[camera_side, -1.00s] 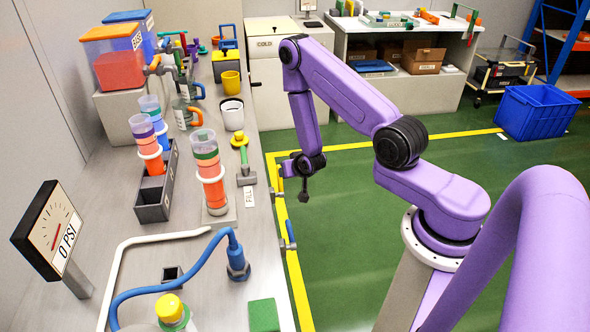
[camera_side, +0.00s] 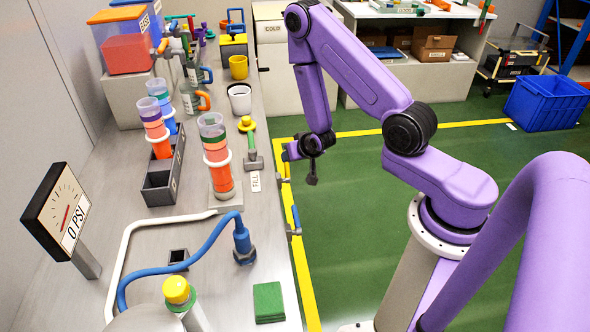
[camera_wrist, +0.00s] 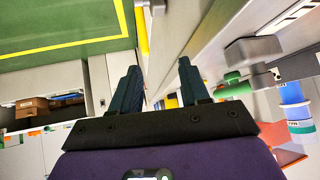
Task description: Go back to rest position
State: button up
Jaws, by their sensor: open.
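My gripper (camera_side: 312,180) hangs empty beside the long bench (camera_side: 222,290), over the green floor just past the bench's front edge. In the wrist view, its two dark fingers (camera_wrist: 158,78) stand apart with nothing between them. In the side view the fingers are too small to tell apart. The gripper touches nothing that I can see. My purple arm is bent, with its forearm hanging down to the wrist.
The bench holds a clear cylinder with coloured bands (camera_side: 216,155), a grey rack (camera_side: 160,190), a gauge reading 0 PSI (camera_side: 57,212), a blue hose (camera_side: 185,264) and a green-handled tool (camera_side: 250,145). A blue crate (camera_side: 545,104) stands far right. The green floor (camera_side: 345,220) around the gripper is clear.

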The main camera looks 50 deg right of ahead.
jog(key=a+r+n+y, duration=0.1)
jog(key=a, duration=0.2)
jog(key=a+r+n+y, duration=0.1)
jog(key=a+r+n, duration=0.1)
jog(key=a, duration=0.2)
jog(key=a+r+n+g+y, duration=0.1)
jog(key=a+r, duration=0.1)
jog(key=a, duration=0.1)
jog(key=shift+w+a+n+y, duration=0.15)
jog(key=shift+n+y, duration=0.15)
jog(key=s+a+r+n+g+y, duration=0.1)
jog(key=s+a+r+n+g, duration=0.1)
jog(key=s+a+r+n, duration=0.3)
jog(key=s+a+r+n+g, duration=0.2)
jog(key=s+r, duration=0.1)
jog(key=s, duration=0.4)
jog(key=s+a+r+n+g+y, duration=0.1)
jog(key=s+a+r+n, duration=0.25)
jog(key=s, duration=0.25)
jog(key=s+d+r+n+h, duration=0.1)
jog(key=s+d+r+n, duration=0.1)
jog(key=s, duration=0.3)
jog(key=s+d+r+n+g, duration=0.1)
jog(key=s+d+r+n, duration=0.1)
jog(key=s, duration=0.3)
jog(key=shift+s+d+r+g+h, duration=0.3)
jog(key=shift+s+r+h, duration=0.1)
jog(key=shift+r, duration=0.35)
jog(key=shift+w, duration=0.1)
